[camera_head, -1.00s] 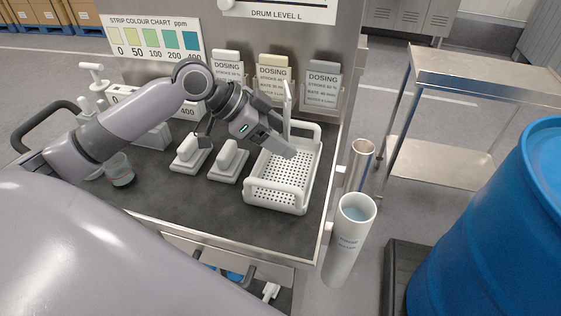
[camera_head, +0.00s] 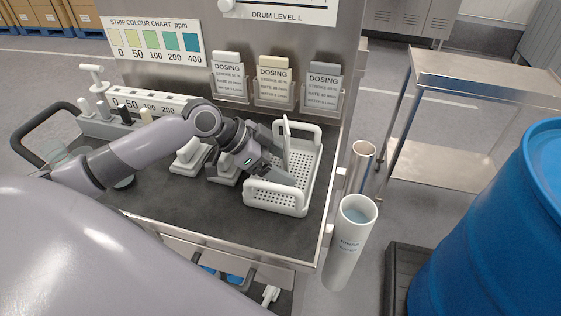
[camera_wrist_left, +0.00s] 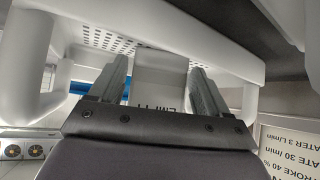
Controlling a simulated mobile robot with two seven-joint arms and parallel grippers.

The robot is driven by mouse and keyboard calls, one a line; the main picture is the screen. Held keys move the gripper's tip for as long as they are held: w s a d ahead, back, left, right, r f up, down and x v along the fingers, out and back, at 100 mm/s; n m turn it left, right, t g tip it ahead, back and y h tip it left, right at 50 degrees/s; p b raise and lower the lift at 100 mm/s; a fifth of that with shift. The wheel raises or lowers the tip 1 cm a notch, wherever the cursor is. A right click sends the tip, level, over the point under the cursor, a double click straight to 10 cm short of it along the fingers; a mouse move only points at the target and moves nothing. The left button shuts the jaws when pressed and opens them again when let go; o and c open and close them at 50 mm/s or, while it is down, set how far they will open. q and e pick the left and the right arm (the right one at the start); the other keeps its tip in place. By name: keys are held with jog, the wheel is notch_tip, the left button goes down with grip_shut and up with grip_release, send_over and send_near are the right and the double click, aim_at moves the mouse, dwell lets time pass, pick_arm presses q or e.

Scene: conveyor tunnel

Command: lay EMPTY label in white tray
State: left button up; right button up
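The white tray (camera_head: 307,188) stands on the dark bench, with a perforated floor and raised handles at its ends. My left gripper (camera_head: 284,160) is low over the tray's left side. Whether the label touches the tray floor is hidden. My right gripper is not in view.
White blocks (camera_head: 188,157) stand left of the tray, partly behind my left arm. Dosing card holders (camera_head: 273,90) hang on the panel behind. A white cylinder with water (camera_head: 349,240) stands off the bench's right edge. A blue drum (camera_head: 500,230) is at far right.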

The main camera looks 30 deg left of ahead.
pick_arm(q)
jog(key=shift+o, duration=0.6)
jog(key=shift+r, duration=0.1)
jog(key=shift+a+r, duration=0.1)
jog(key=v, duration=1.1)
jog(key=shift+s+r, duration=0.25)
jog(key=shift+r, duration=0.05)
jog(key=shift+a, duration=0.1)
